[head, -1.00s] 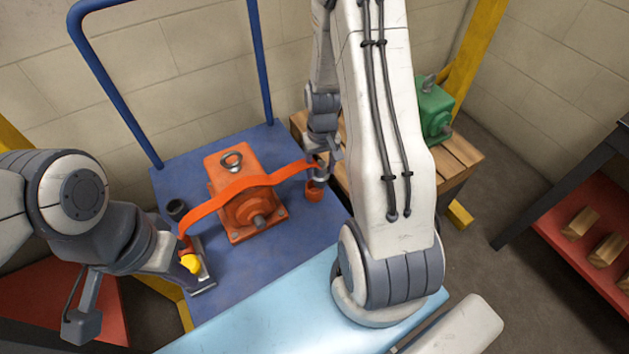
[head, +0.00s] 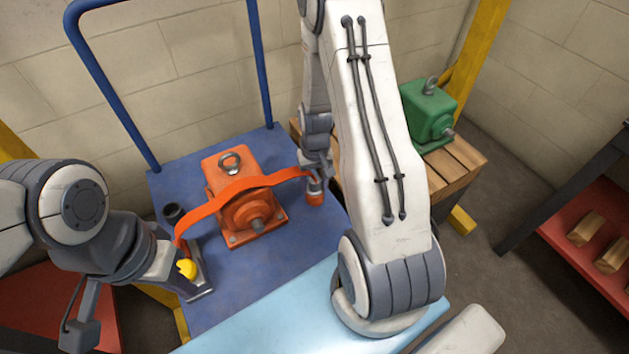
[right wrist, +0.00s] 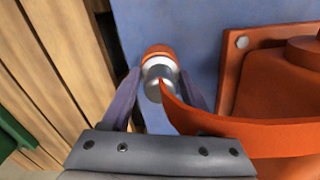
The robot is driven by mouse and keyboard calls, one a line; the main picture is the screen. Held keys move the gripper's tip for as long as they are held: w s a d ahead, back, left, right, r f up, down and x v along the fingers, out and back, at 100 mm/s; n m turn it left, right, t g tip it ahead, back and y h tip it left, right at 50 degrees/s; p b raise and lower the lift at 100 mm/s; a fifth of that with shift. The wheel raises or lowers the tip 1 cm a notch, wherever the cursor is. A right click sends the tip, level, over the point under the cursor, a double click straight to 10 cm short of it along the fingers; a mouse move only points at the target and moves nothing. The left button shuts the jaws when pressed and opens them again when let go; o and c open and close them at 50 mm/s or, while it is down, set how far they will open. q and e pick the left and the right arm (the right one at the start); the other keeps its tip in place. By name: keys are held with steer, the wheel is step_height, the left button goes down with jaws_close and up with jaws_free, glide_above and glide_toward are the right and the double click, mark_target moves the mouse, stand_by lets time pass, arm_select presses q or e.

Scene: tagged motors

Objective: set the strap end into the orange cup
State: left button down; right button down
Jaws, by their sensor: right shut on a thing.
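The orange strap (head: 240,186) runs from the left side of the blue cart across the orange motor (head: 242,218) to my right gripper (head: 314,179). My right gripper is shut on the strap end (right wrist: 158,78), a silver cylinder in the right wrist view. The orange cup (head: 315,199) stands on the cart directly below it; its rim (right wrist: 157,50) shows just behind the silver end. The end overlaps the cup, but I cannot tell how deep it sits. My left gripper (head: 186,275) is low at the cart's left, by a yellow handle (head: 187,268); its fingers are not clear.
The blue cart (head: 275,245) has a tall blue handle frame (head: 112,85). A dark cup (head: 173,212) stands at its left. A green motor (head: 428,112) rests on a wooden pallet (head: 455,165) at the right. A red shelf with wooden blocks (head: 586,228) is further right.

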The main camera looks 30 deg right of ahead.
steer(key=shift+c, duration=0.8)
jaws_free()
step_height(320, 180, up, 13)
steer(key=p, duration=0.5)
steer(key=a+r+n, duration=0.2)
steer(key=a+r, duration=0.2)
steer(key=a, duration=0.4)
steer(key=s+a+r+n, duration=0.4)
steer(key=s+a+r, duration=0.2)
steer(key=a, duration=0.4)
steer(key=s+a+r+n, duration=0.2)
steer(key=s+a, duration=0.1)
steer(key=s, duration=0.3)
steer(key=s+a+r+n, duration=0.2)
steer(key=s+a, duration=0.1)
steer(key=s, duration=0.4)
steer(key=shift+s+a+n+y, duration=0.2)
steer(key=shift+a+n+y, duration=0.2)
steer(key=shift+r, duration=0.15)
